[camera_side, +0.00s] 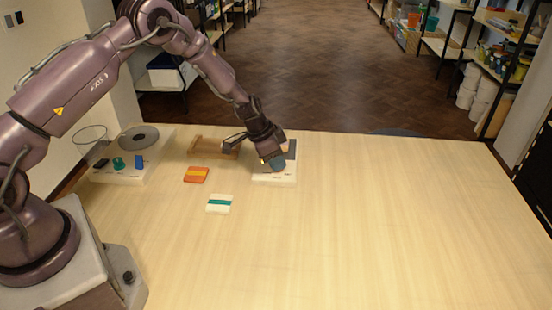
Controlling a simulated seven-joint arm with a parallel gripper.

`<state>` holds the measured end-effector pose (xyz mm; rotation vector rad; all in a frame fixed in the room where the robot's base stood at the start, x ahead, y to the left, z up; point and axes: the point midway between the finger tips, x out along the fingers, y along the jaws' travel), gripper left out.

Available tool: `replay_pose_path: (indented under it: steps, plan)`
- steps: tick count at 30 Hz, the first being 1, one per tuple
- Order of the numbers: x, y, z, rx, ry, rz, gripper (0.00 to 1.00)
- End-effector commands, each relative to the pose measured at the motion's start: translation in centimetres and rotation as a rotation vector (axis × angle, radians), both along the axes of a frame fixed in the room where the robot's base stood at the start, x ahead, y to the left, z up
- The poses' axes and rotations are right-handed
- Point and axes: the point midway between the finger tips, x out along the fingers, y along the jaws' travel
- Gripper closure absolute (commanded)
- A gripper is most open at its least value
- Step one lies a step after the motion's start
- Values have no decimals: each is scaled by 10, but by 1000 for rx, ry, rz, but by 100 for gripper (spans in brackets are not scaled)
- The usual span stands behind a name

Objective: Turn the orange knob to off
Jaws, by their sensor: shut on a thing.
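I cannot make out an orange knob in this view. A white panel at the left carries a green knob (118,163) and a blue knob (139,161). My gripper (272,155) points down over a small white unit (274,178) with a dark top, right of that panel. It is shut on a small blue-grey thing (278,163) low between the fingers, at or just above the unit. The fingers hide part of this thing, and I cannot tell whether it touches the unit.
A wooden rack (211,147), an orange striped block (196,174) and a white-green block (219,204) lie on the table (400,220). Its right side is clear.

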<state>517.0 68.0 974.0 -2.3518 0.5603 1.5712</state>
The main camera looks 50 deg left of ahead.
Motion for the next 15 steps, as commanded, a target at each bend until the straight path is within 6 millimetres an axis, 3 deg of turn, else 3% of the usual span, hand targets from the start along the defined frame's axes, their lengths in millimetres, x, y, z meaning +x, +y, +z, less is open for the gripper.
replay_pose_path:
  steps: [15]
  plan:
    - [-1,-3,1,3,0,408,97]
